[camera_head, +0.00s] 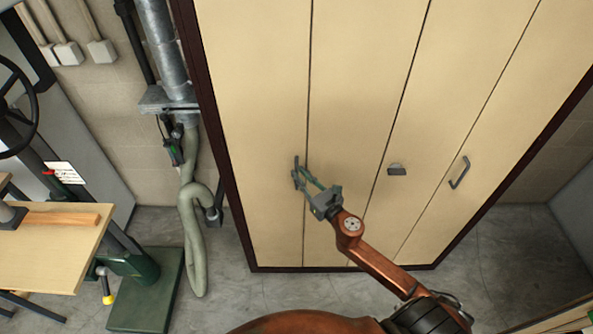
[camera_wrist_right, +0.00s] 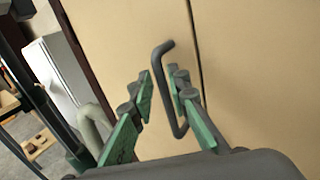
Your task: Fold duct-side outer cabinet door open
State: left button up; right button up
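The tall cabinet has several beige door panels in a dark frame. The duct-side outer door (camera_head: 255,120) is the leftmost panel and looks closed, flush with its neighbour. Its dark bar handle (camera_head: 296,166) is near its right edge, and it also shows in the right wrist view (camera_wrist_right: 166,47). My right gripper (camera_head: 305,181) is at this handle. In the right wrist view my right gripper (camera_wrist_right: 162,82) is open, with the handle bar between its green-padded fingers, closer to the right finger. Whether it touches the bar I cannot tell. My left gripper is not in view.
A metal duct (camera_head: 166,50) and a pale hose (camera_head: 193,240) are just left of the cabinet. A wooden-topped table (camera_head: 50,250) and a green machine base (camera_head: 148,290) stand at the left. Other handles (camera_head: 397,169) (camera_head: 459,172) are further right. Floor before the cabinet is clear.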

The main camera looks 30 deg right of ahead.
jog(key=shift+w+f, duration=0.1)
jog(key=shift+w, duration=1.2)
jog(key=shift+c, duration=0.5)
grip_shut()
